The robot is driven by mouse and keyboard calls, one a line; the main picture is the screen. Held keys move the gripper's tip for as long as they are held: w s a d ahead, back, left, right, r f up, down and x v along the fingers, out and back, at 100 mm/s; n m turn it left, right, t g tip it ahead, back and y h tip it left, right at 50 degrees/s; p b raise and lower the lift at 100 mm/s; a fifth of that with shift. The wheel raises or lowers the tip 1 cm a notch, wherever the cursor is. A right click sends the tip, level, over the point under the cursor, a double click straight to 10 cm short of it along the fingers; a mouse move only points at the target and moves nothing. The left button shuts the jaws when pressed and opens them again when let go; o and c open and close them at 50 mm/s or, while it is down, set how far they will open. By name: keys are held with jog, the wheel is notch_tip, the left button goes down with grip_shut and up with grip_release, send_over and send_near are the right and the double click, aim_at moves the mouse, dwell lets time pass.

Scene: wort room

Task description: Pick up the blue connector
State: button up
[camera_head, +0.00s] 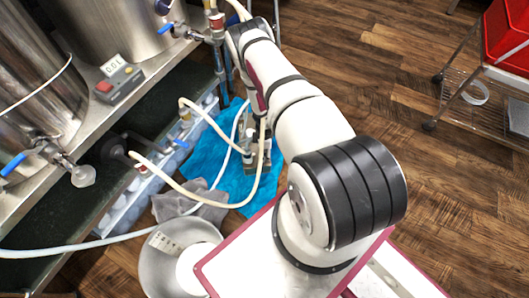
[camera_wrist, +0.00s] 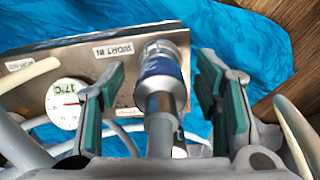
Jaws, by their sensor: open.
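The blue connector (camera_wrist: 160,67) is a metal fitting with a blue band, seen in the wrist view on the end of a metal pipe. My gripper (camera_wrist: 161,83) is open, with one teal-padded finger to each side of the connector. Gaps show between the pads and the connector, so it does not look gripped. Whether the fingertips are level with it in depth I cannot tell. In the head view my gripper (camera_head: 256,160) is low over the blue sheet, beside the hoses. The connector cannot be made out there.
A metal plate (camera_wrist: 130,50) labelled "WORT IN" and a dial thermometer (camera_wrist: 66,103) sit close to my left finger. Pale hoses (camera_head: 215,203) loop close around my gripper. A steel bucket (camera_head: 160,262), grey cloth (camera_head: 192,203) and steel bench (camera_head: 115,100) stand nearby. Open wooden floor (camera_head: 370,90) lies right.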

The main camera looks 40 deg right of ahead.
jog(key=shift+c, duration=0.6)
jog(key=c, duration=1.3)
jog(key=shift+o, duration=0.2)
jog(key=shift+r, duration=0.15)
notch_tip(320, 180, up, 4)
jog(key=shift+f+p, duration=0.1)
jog(key=shift+p, duration=0.9)
jog(key=shift+s+a+f+p, duration=0.1)
jog(key=shift+s+f+p, duration=0.15)
jog(key=shift+s+p, duration=0.45)
jog(key=s+a+p, duration=0.2)
jog(key=s+p, duration=0.5)
jog(key=p, duration=0.1)
jog(key=s+a+r+p, duration=0.1)
jog(key=s+a+p, duration=0.1)
jog(key=s+p, duration=0.4)
jog(key=shift+s+a+r+p, duration=0.2)
jog(key=shift+s+a+p, duration=0.15)
jog(key=shift+p, duration=1.4)
jog(key=shift+r, duration=0.1)
